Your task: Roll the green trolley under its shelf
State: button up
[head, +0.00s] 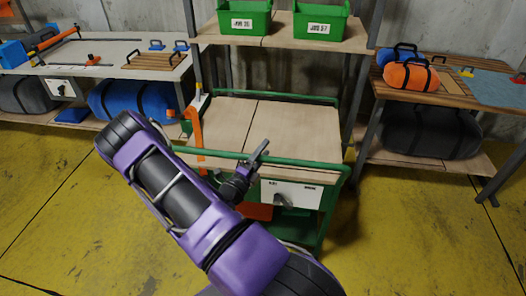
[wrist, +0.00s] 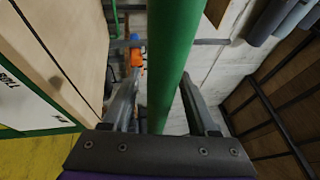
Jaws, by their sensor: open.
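The green trolley (head: 290,138) has a wooden top, green rails and a white front panel with a grey knob. It stands in front of its shelf (head: 290,25), whose board and posts rise above its rear. How far it reaches under the shelf is hard to tell. My gripper (head: 261,152) is at the trolley's front green rail (head: 310,167). In the wrist view, the green rail (wrist: 174,60) runs between the two open fingers of my gripper (wrist: 160,100), with gaps beside it. My purple arm hides the trolley's lower left.
Two green bins (head: 244,18) (head: 320,20) stand on the shelf. A left workbench (head: 100,58) has a blue bag (head: 130,100) below. A right workbench (head: 455,90) holds an orange bag (head: 410,77), with a dark bag (head: 430,132) underneath. Yellow floor (head: 420,235) in front is clear.

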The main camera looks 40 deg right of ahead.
jog(key=shift+d, duration=0.1)
grip_shut()
dwell(0.3)
dwell(1.1)
